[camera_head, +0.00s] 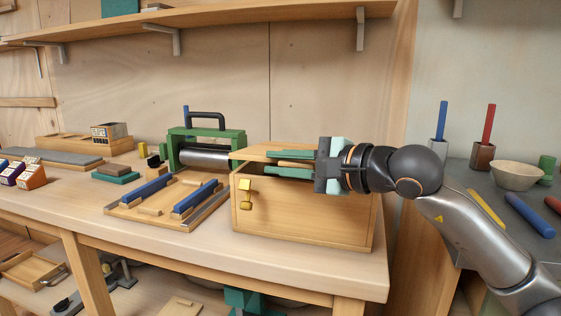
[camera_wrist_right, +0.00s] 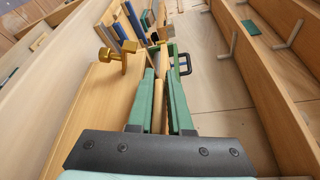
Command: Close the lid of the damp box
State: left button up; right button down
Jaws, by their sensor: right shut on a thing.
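The damp box (camera_head: 300,212) is a light wooden box at the right end of the workbench, with a brass latch (camera_head: 245,193) on its front; the latch also shows in the wrist view (camera_wrist_right: 117,50). Its wooden lid (camera_head: 258,152) shows at the top, with a gap below it; how far it is tilted is hard to tell. My right gripper (camera_head: 270,162) reaches in from the right and is shut on the lid's edge, one green finger above and one below. The wrist view shows the wooden strip between the fingers (camera_wrist_right: 160,68). My left gripper is not in view.
Left of the box is a wooden tray (camera_head: 150,213) with blue-handled tools. A green press with a roller (camera_head: 205,150) stands behind it. At right, a grey counter holds a bowl (camera_head: 516,176) and pen holders. A shelf (camera_head: 200,19) runs above.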

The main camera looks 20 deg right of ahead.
jog(key=shift+w+d+f, duration=0.1)
jog(key=shift+f, duration=0.15)
jog(key=c, duration=0.9)
grip_release()
jog(key=shift+r, duration=0.15)
jog(key=shift+c, duration=0.2)
jog(key=shift+d, duration=0.15)
jog(key=shift+s+d, duration=0.15)
jog(key=shift+s, duration=0.05)
jog(key=b+v, duration=0.1)
jog(key=v, duration=1.1)
jog(key=shift+a, duration=0.25)
jog(key=shift+s+r, duration=0.1)
jog(key=shift+c, duration=0.3)
